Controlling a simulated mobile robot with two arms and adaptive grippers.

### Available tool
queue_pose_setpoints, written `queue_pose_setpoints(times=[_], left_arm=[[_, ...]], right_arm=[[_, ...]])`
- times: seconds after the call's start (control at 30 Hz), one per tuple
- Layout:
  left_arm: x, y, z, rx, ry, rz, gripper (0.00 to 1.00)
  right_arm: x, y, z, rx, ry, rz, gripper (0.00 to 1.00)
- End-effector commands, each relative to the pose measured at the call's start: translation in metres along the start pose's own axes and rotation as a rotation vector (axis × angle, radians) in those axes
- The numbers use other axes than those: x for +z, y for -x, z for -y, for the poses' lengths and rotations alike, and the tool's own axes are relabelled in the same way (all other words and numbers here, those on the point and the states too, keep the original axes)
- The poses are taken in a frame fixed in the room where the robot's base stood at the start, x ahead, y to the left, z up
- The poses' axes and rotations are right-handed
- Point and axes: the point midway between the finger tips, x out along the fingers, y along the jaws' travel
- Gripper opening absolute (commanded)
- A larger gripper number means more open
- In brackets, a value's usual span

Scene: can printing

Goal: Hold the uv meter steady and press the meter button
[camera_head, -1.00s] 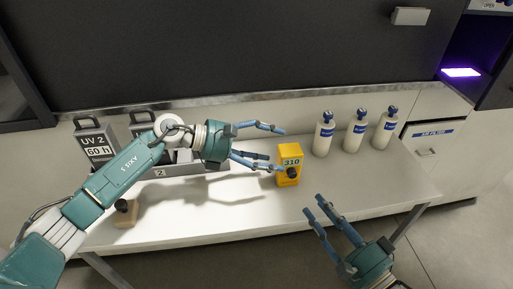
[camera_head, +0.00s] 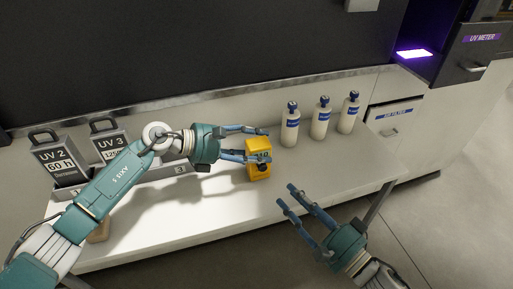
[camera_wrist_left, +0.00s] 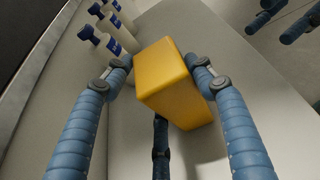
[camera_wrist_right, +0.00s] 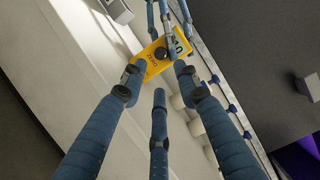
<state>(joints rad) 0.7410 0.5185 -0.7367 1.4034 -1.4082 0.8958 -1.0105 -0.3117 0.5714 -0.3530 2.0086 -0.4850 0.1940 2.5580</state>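The yellow uv meter (camera_head: 259,175) stands on the white table, its display partly covered by a finger of my left gripper. Its round black button (camera_head: 263,168) is on the front face. My left gripper (camera_head: 268,145) is open, with fingers on either side of the meter; the left wrist view shows the yellow box (camera_wrist_left: 168,75) between them, contact unclear. My right gripper (camera_head: 283,194) is open and empty, in front and to the right of the meter. The right wrist view shows the meter (camera_wrist_right: 151,68) and black button (camera_wrist_right: 161,53) beyond its spread fingers.
Three white bottles with blue caps (camera_head: 321,122) stand behind and right of the meter. Grey UV boxes (camera_head: 60,160) sit in a tray at the left. A wooden block (camera_head: 98,232) is partly behind my left arm. The table's front right is clear.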

Motion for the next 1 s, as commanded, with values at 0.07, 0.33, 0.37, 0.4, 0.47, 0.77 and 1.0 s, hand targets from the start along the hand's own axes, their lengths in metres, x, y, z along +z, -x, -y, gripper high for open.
queue_pose_setpoints(times=[0.07, 0.33, 0.37, 0.4, 0.47, 0.77, 1.0], left_arm=[[0.0000, 0.0002, -0.0002, 0.001, 0.000, 0.000, 0.22], [0.0000, 0.0003, -0.0003, 0.001, 0.000, 0.000, 0.22], [0.0000, 0.0003, -0.0003, 0.001, 0.000, 0.000, 0.22], [0.0001, 0.0003, -0.0003, 0.001, 0.000, 0.000, 0.22], [0.0001, 0.0003, -0.0003, 0.001, 0.000, 0.000, 0.22], [0.0001, 0.0003, -0.0004, 0.001, 0.000, 0.000, 0.22], [0.0002, 0.0003, -0.0004, 0.001, -0.001, 0.000, 0.22]], right_arm=[[0.0000, 0.0000, 0.0000, 0.000, 0.000, 0.000, 0.21], [0.0000, 0.0000, 0.0000, 0.000, 0.000, 0.000, 0.00], [0.0000, 0.0000, 0.0000, 0.000, 0.000, 0.000, 0.00], [0.0000, 0.0000, 0.0000, 0.000, 0.000, 0.000, 0.00], [0.0000, 0.0000, 0.0000, 0.000, 0.000, 0.000, 0.00], [0.0000, 0.0000, 0.0000, 0.000, 0.000, 0.000, 0.00], [0.0000, 0.0000, 0.0000, 0.000, 0.000, 0.000, 0.00]])
